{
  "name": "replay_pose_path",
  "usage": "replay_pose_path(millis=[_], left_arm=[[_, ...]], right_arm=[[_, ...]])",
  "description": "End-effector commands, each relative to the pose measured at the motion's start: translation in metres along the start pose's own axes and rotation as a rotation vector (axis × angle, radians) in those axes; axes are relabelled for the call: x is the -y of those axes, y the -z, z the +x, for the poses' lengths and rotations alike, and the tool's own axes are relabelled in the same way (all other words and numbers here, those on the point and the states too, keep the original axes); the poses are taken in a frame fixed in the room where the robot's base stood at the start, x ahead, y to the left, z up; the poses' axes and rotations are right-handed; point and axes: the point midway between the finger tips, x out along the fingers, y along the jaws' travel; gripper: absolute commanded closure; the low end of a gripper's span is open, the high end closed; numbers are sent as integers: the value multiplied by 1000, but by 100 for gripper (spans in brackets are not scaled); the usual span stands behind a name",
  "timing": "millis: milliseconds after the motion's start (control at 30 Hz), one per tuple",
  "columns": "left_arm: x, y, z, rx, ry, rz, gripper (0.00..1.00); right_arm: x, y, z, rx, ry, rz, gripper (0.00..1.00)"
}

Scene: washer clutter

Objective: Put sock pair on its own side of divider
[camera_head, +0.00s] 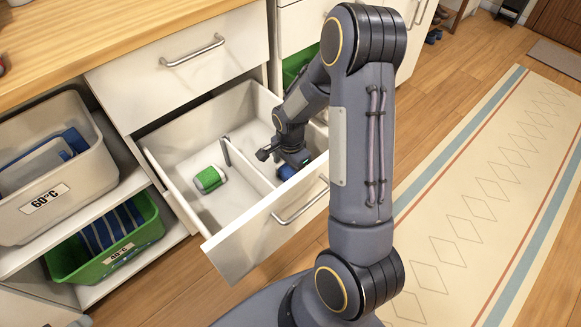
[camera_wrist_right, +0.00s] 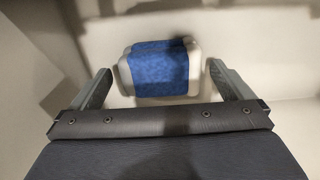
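A rolled green sock pair (camera_head: 208,179) with pale ends lies in the left compartment of the open white drawer (camera_head: 225,247). A low white divider (camera_head: 247,170) with a grey upright end splits the drawer. A blue rolled sock pair (camera_head: 287,171) with pale ends is in the right compartment, partly hidden by my right gripper (camera_head: 280,160). In the right wrist view the blue sock pair (camera_wrist_right: 160,70) sits ahead of and between the two spread fingers, with a gap on each side. My right gripper is open. My left gripper is out of view.
A grey basket (camera_head: 50,170) marked 60°C and a green basket (camera_head: 105,240) marked 40°C, both holding cloth items, stand on shelves at left. Another green container (camera_head: 298,62) is behind my right arm. The wooden counter (camera_head: 110,35) overhangs the drawer's back left.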

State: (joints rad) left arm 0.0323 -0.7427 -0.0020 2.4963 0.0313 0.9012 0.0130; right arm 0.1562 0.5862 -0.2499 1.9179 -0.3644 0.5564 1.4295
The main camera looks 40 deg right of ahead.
Motion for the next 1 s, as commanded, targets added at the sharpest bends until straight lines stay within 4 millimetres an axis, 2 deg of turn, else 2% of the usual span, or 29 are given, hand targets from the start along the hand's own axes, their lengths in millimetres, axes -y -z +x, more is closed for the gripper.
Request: replay_pose_path(millis=[167, 267, 500, 700, 1000], left_arm=[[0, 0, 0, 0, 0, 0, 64], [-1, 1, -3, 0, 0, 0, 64], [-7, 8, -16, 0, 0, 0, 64], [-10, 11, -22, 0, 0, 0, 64], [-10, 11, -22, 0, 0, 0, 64]], right_arm=[[0, 0, 0, 0, 0, 0, 0], [0, 0, -8, -1, 2, 0, 0], [1, 0, -49, -2, 4, -1, 0], [0, 0, -73, 0, 1, -1, 0], [0, 0, -78, 0, 0, 0, 0]])
